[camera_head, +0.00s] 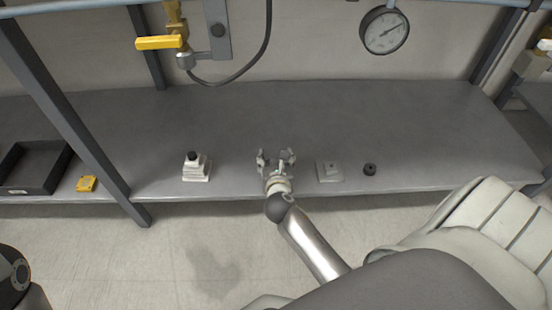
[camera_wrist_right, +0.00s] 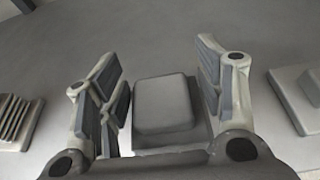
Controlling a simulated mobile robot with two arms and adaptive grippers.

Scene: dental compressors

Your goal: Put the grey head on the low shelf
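A grey block with a wider base, which looks like the grey head (camera_wrist_right: 165,103), stands between the fingers of my right gripper (camera_wrist_right: 164,100) in the right wrist view. The fingers are spread on either side of it, with narrow gaps showing. In the head view my right gripper (camera_head: 276,160) is over the front part of the low grey shelf (camera_head: 330,120) and hides the block. I cannot tell from these views whether the block touches the shelf. My left gripper is not in view.
Left of the gripper is a pale stepped piece with a black top (camera_head: 196,168). Right are a flat grey square piece (camera_head: 329,171) and a small black knob (camera_head: 369,170). A yellow piece (camera_head: 87,184) and black tray (camera_head: 57,176) lie beyond the post (camera_head: 75,115). The shelf's back is clear.

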